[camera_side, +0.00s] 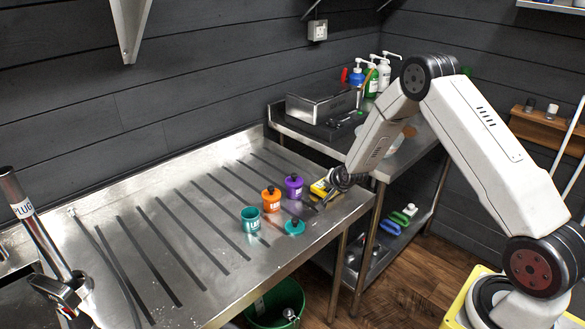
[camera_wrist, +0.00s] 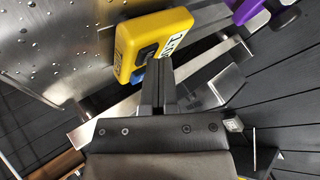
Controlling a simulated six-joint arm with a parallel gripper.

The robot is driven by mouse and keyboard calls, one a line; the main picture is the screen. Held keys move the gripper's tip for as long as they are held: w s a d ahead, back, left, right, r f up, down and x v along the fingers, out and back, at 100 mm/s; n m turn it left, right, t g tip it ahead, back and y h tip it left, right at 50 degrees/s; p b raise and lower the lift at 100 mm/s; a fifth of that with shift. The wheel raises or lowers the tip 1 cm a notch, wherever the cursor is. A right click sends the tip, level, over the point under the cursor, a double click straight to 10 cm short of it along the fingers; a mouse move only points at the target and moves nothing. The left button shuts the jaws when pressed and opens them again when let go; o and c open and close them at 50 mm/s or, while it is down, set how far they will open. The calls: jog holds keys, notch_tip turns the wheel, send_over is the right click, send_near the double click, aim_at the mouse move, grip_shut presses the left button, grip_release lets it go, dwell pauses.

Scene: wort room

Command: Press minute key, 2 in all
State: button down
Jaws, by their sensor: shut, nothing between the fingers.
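A yellow timer (camera_side: 319,188) lies on the steel drainboard near its right end, partly hidden by my gripper in the side view. In the wrist view the timer (camera_wrist: 129,40) shows a white label with dark letters, a dark key or panel (camera_wrist: 148,52) and a small blue part (camera_wrist: 138,75) at its lower edge. Which of these is the minute key I cannot tell. My gripper (camera_side: 327,202) is shut and empty, close to the timer. In the wrist view its fingertips (camera_wrist: 158,59) overlap the timer's lower part; whether they touch it I cannot tell.
A purple lidded jar (camera_side: 293,187), an orange lidded jar (camera_side: 271,199), an open teal jar (camera_side: 251,219) and a teal lid (camera_side: 295,227) stand left of the timer. Behind is a steel box (camera_side: 318,103) and several pump bottles (camera_side: 383,72).

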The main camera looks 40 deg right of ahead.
aim_at(329, 191)
jog(key=shift+r, duration=0.75)
jog(key=shift+r, duration=0.1)
jog(key=shift+r, duration=2.5)
dwell(1.1)
notch_tip(329, 191, up, 4)
jog(key=shift+f, duration=0.1)
jog(key=shift+f, duration=0.15)
dwell(0.4)
jog(key=shift+f, duration=4.3)
